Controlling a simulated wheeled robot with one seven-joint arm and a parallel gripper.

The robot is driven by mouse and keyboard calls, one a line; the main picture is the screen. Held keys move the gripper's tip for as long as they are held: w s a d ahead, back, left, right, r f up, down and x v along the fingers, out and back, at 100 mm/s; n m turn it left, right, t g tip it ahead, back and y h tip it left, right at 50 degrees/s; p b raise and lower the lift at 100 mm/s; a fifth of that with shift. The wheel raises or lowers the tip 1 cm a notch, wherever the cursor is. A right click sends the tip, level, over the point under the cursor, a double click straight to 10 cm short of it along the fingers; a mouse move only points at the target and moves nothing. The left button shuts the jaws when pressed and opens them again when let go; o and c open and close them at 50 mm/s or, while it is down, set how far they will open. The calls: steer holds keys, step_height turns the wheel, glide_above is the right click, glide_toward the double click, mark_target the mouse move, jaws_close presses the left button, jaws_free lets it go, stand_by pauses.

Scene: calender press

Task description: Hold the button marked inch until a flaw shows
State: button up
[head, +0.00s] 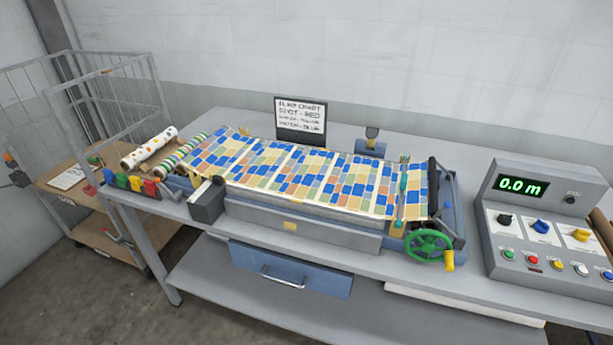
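The control box (490,225) stands at the right end of the bench. Its display (520,187) reads 0.0 m in green. The patterned web (290,175) of blue, yellow and orange patches lies across the machine; no clear flaw can be made out. My gripper is not in view.
A flaw chart sign (300,120) stands behind the web. A green handwheel (428,246) sits at the machine's right end. Three knobs, one a blue knob (541,226), are above the buttons. Patterned rolls (150,148) and a wire cage trolley (75,225) are left.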

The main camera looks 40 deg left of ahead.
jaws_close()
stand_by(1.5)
